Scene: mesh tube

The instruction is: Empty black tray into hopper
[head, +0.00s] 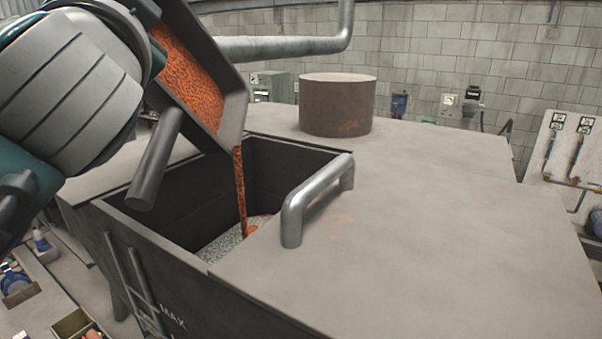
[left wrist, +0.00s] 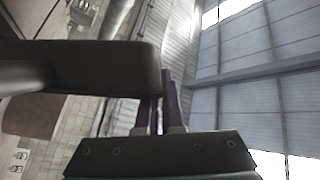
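The black tray (head: 234,122) is steeply tilted over the open hatch of the hopper (head: 215,300). Orange-red granules (head: 192,85) still cover its inside, and a thin stream (head: 240,190) falls from its lower corner into the hopper. Grey granules (head: 222,243) with an orange patch lie inside the hopper. My left arm comes in from the left beside the tray; its fingers are hidden in the head view. In the left wrist view my left gripper (left wrist: 163,105) has its purple fingers at a dark bar (left wrist: 80,65), apparently the tray's handle. My right gripper is out of view.
A metal handle (head: 318,195) rises from the hopper's flat top, right of the opening. A rusty round drum (head: 336,105) stands behind it. A pipe (head: 280,47) runs along the block wall. Small boxes (head: 75,325) lie at the lower left.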

